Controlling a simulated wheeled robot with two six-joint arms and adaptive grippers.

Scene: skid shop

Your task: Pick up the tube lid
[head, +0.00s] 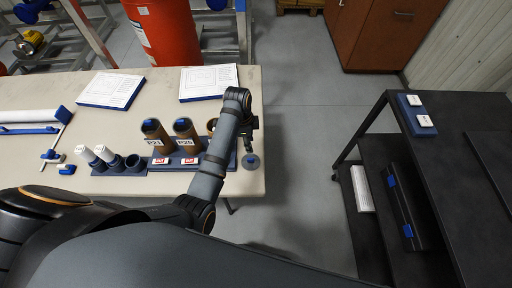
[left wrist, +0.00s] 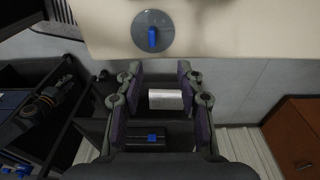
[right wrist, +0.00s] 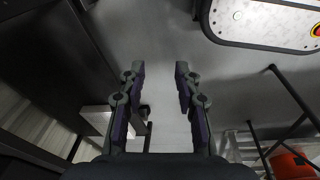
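The tube lid is a grey disc (head: 251,161) with a blue grip, lying near the right edge of the table in the head view. In the left wrist view the lid (left wrist: 141,42) lies on the table near its edge, with its blue grip standing up, beyond my fingertips. My left gripper (left wrist: 160,72) is open and empty, apart from the lid. In the head view it (head: 248,138) hangs over the table's right end, partly hidden by its own arm. My right gripper (right wrist: 160,70) is open and empty, away from the table; the head view does not show it.
Brown tubes (head: 155,133) stand in a blue rack left of the lid, one partly hidden by my arm. Smaller grey cylinders (head: 106,155) and paper boards (head: 208,81) are also on the table (head: 40,90). A dark cart (head: 450,120) stands right, across clear floor.

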